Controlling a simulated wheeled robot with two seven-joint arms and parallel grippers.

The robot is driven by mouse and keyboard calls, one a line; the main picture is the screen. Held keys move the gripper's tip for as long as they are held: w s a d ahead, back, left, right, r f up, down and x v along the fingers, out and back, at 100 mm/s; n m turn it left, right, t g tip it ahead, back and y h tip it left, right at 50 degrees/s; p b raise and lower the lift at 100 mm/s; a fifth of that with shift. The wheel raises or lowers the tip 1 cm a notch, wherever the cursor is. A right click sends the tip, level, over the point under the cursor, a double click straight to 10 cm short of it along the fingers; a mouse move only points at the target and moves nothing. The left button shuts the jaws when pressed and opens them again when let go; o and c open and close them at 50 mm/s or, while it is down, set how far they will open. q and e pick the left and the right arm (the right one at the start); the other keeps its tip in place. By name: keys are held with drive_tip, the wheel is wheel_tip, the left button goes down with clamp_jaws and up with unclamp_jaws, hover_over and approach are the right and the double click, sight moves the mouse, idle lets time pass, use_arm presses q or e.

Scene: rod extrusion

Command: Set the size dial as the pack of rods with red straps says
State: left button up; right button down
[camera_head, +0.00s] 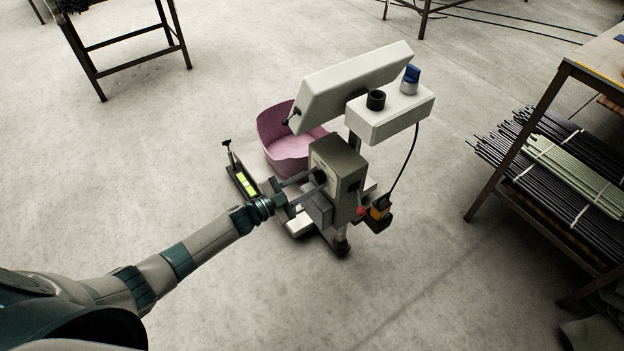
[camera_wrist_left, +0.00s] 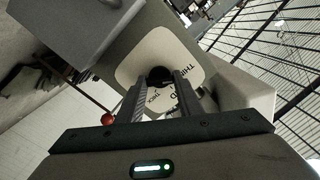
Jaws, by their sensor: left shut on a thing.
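My left gripper (camera_head: 318,180) reaches the front of the grey box (camera_head: 340,160) on the machine. In the left wrist view the gripper (camera_wrist_left: 160,88) is shut on the black size dial (camera_wrist_left: 159,74). The dial sits on a pale plate (camera_wrist_left: 140,58) lettered "THIN" and "THICK", with a middle word partly covered. The fingers hide much of the dial, so I cannot tell its setting. No red-strapped pack shows; the packs of dark rods (camera_head: 510,140) and pale green rods (camera_head: 575,172) on the right rack have whitish straps. My right gripper is out of view.
A pink tub (camera_head: 285,150) stands behind the grey box. A red ball knob (camera_head: 361,211) is beside the box.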

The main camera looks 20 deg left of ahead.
use_arm(q)
drive_tip(key=shift+n, duration=0.5)
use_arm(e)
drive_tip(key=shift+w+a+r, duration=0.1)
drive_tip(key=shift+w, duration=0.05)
use_arm(q)
drive_tip(key=o, duration=1.1)
drive_tip(key=b+v, duration=0.1)
drive_tip(key=v, duration=1.6)
drive_tip(key=shift+s+a+f, duration=0.1)
drive_tip(key=shift+s+a, duration=0.1)
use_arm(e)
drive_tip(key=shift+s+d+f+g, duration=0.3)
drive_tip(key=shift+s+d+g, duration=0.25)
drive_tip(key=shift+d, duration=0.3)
